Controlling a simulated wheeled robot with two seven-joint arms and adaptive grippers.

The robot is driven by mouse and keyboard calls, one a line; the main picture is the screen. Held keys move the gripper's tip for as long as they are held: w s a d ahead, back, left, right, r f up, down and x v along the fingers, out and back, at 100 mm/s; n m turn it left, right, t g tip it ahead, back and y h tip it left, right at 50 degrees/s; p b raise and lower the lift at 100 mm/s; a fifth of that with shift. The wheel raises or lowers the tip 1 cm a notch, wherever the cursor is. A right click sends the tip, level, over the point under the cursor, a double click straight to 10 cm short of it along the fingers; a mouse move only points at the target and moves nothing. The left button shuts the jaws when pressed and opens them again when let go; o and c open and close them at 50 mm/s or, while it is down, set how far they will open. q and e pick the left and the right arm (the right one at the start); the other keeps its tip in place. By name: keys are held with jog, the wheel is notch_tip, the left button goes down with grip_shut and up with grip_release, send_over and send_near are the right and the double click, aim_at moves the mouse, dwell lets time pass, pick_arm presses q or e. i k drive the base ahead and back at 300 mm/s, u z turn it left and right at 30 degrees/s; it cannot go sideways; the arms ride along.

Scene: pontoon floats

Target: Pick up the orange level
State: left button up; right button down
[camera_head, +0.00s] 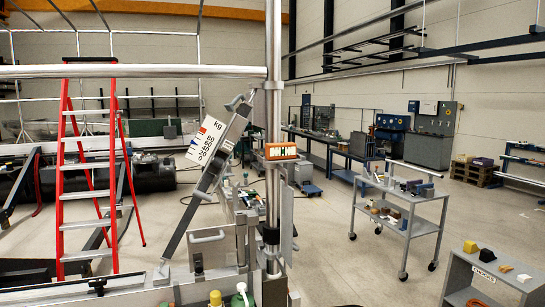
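A small orange block (281,151) with dark and pale markings on its face shows near the centre, against the upright metal post. It looks like the orange level, but it is too small to be certain. It appears roughly horizontal, and I cannot tell what it rests on. Neither of my grippers can be made out in the head view.
A metal post (273,100) and a horizontal rail (130,71) stand close in front. A slanted bar with a kg scale plate (212,138) leans left of the post. A red ladder (88,170) stands left. A grey cart (405,205) and shelf unit (487,275) stand right, with open floor between.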

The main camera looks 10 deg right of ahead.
aim_at(274, 151)
jog(key=z, duration=0.55)
jog(key=k, duration=1.3)
jog(key=z, duration=0.75)
jog(key=i, duration=2.35)
jog(key=u, duration=1.55)
jog(key=i, duration=0.75)
jog(key=u, duration=0.9)
